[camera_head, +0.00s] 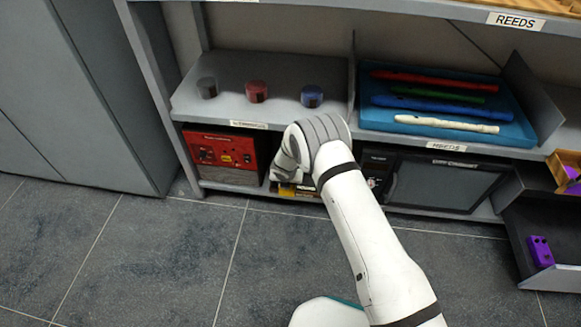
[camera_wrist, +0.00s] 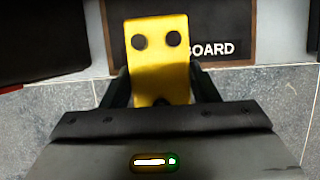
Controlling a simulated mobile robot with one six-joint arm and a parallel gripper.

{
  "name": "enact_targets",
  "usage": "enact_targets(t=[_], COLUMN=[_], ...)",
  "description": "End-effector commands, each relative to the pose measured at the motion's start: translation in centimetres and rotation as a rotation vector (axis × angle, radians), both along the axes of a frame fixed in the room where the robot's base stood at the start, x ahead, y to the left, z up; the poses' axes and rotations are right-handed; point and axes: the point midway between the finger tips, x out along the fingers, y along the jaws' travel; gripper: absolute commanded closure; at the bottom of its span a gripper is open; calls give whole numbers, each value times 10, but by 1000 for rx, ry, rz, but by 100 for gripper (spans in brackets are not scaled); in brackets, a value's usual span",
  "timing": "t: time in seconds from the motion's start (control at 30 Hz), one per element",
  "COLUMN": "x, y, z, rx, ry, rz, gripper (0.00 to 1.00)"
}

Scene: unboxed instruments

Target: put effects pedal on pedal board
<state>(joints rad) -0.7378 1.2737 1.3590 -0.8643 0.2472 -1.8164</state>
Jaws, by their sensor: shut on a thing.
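The effects pedal is yellow with two dark round knobs (camera_wrist: 158,60) and fills the middle of the wrist view. My gripper (camera_wrist: 158,82) is shut on it, with one dark finger on each side. The pedal board (camera_wrist: 222,20) is a dark panel with a brown edge and white lettering ending in "BOARD". It lies behind the pedal in that view, and the pedal covers part of it. I cannot tell whether the two touch. In the head view, my wrist hides most of the gripper, and a bit of yellow (camera_head: 287,190) shows at the bottom shelf.
A red amplifier (camera_head: 222,150) stands left on the bottom shelf, and a dark-fronted unit (camera_head: 435,187) stands right. Above are several small jars and a blue tray (camera_head: 515,130) of recorders. A purple pedal (camera_head: 540,252) lies in a dark bin at right. The tiled floor is clear.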

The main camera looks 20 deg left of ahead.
Motion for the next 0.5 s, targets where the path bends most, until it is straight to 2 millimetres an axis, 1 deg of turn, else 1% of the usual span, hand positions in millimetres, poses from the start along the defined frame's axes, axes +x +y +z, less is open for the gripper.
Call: enact_targets(t=[0.03,0.1,0.3,0.4,0.5], x=[9,23,55,65,67], y=[1,5,13,15,16], z=[7,-1,-5,-3,-4], rx=[1,2,2,2,-1], ry=[1,-3,-4,-2,1], rz=[-4,-5,-3,-1,1], gripper=[76,76,76,76,76])
